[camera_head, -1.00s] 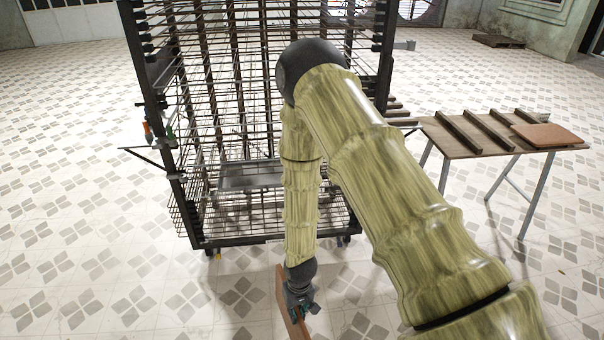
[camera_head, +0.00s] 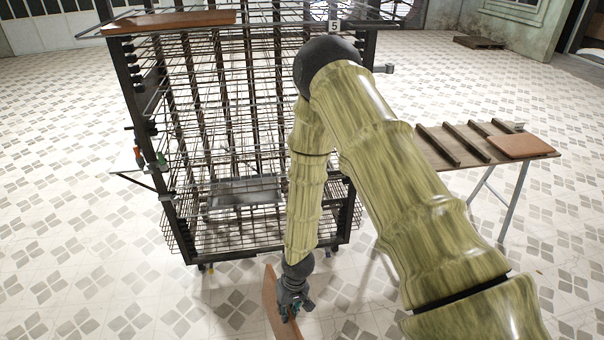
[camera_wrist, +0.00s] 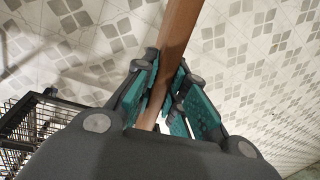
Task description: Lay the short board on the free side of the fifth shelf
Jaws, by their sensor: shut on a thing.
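My gripper (camera_head: 291,303) is shut on the short board (camera_head: 270,296), a thin reddish-brown board held on edge low in front of the rack. In the wrist view the teal finger pads of my gripper (camera_wrist: 163,88) press on both sides of the board (camera_wrist: 179,32), which runs up out of the picture. The fifth shelf, marked by a white label "5" (camera_head: 334,27), is a wire shelf at the top of the head view. A brown board (camera_head: 190,19) lies on its left side. Its right side looks bare, though my arm and the picture edge hide part of it.
The dark wire rack (camera_head: 150,165) has many closely stacked levels below that shelf. A side table (camera_head: 437,160) to the right holds dark bars and another brown board (camera_head: 521,146). Tools with coloured handles (camera_head: 139,157) hang at the rack's left. Tiled floor around is open.

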